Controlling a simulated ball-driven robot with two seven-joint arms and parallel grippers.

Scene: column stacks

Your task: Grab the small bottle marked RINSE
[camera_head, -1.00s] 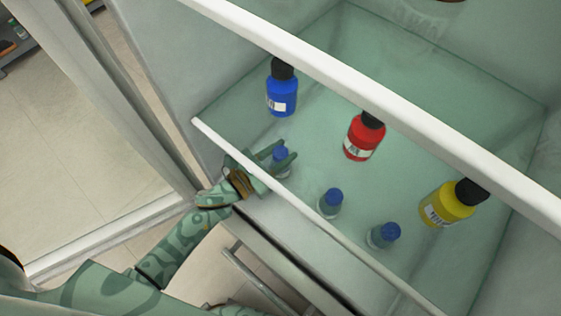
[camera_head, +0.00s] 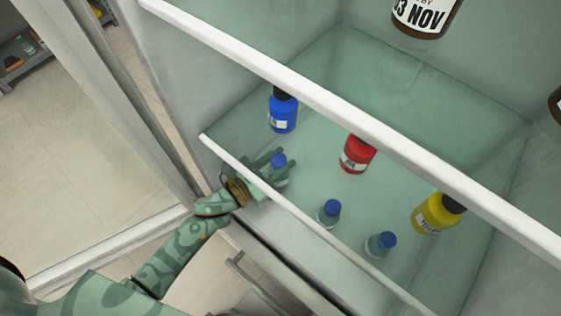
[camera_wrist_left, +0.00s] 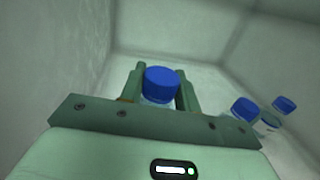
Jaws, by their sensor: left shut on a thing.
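My left gripper (camera_head: 286,158) reaches over the front edge of the lower shelf. It is shut on the leftmost small clear bottle with a blue cap (camera_head: 279,161). In the left wrist view the blue cap of this bottle (camera_wrist_left: 162,82) stands between the two green fingers (camera_wrist_left: 162,92). The bottle looks upright; its label is hidden, so I cannot read RINSE on it. Two similar small blue-capped bottles stand to the right, a middle one (camera_head: 329,212) and a right one (camera_head: 380,245). Their markings cannot be read. My right gripper is not in view.
Behind stand a blue bottle (camera_head: 283,114), a red bottle (camera_head: 357,155) and a yellow bottle (camera_head: 436,213), all black-capped. An upper shelf's white front edge (camera_head: 350,118) crosses above. A brown bottle (camera_head: 425,15) labelled 03 NOV is at the top. The cabinet wall is close left.

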